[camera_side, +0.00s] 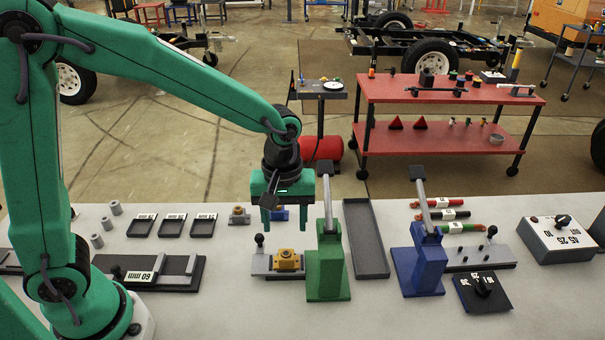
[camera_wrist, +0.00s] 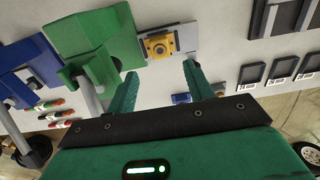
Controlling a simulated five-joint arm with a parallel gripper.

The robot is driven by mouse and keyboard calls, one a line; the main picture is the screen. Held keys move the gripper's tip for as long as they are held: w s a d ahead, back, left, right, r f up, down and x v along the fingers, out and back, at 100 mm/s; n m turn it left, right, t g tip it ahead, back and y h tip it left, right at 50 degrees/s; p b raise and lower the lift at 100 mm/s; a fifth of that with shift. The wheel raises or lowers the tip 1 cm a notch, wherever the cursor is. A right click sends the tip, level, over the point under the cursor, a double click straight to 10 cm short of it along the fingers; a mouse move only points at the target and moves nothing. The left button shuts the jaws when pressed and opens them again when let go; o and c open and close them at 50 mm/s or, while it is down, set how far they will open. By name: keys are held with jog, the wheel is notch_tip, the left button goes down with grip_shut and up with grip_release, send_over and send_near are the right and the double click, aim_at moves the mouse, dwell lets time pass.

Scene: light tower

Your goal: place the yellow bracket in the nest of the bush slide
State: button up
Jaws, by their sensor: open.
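The yellow bracket (camera_side: 290,261) sits on the grey bush slide (camera_side: 262,262), just left of the green lever press (camera_side: 327,265). It looks level; its seat in the nest is hidden under it. The slide has a black knob at its left. The wrist view also shows the bracket (camera_wrist: 158,45) on the grey slide (camera_wrist: 187,37), beside the green press (camera_wrist: 92,45). My gripper (camera_side: 286,212) is open and empty, above and behind the bracket and apart from it. In the wrist view my spread fingers (camera_wrist: 160,70) lie on either side below the bracket.
A blue lever press (camera_side: 418,268) stands to the right, with a long grey tray (camera_side: 366,240) between the presses. A small blue part (camera_side: 279,214) and a brownish part (camera_side: 238,214) lie behind the slide. Black trays (camera_side: 172,225) and a 60 mm fixture (camera_side: 150,275) are at left.

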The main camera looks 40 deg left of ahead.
jog(key=shift+r, duration=1.6)
jog(key=s+a+r+m+t, duration=0.5)
jog(key=s+a+r+m, duration=0.4)
jog(key=s+a, duration=0.2)
jog(key=shift+s+a+t, duration=0.3)
jog(key=shift+s+a, duration=0.05)
jog(key=shift+s, duration=0.8)
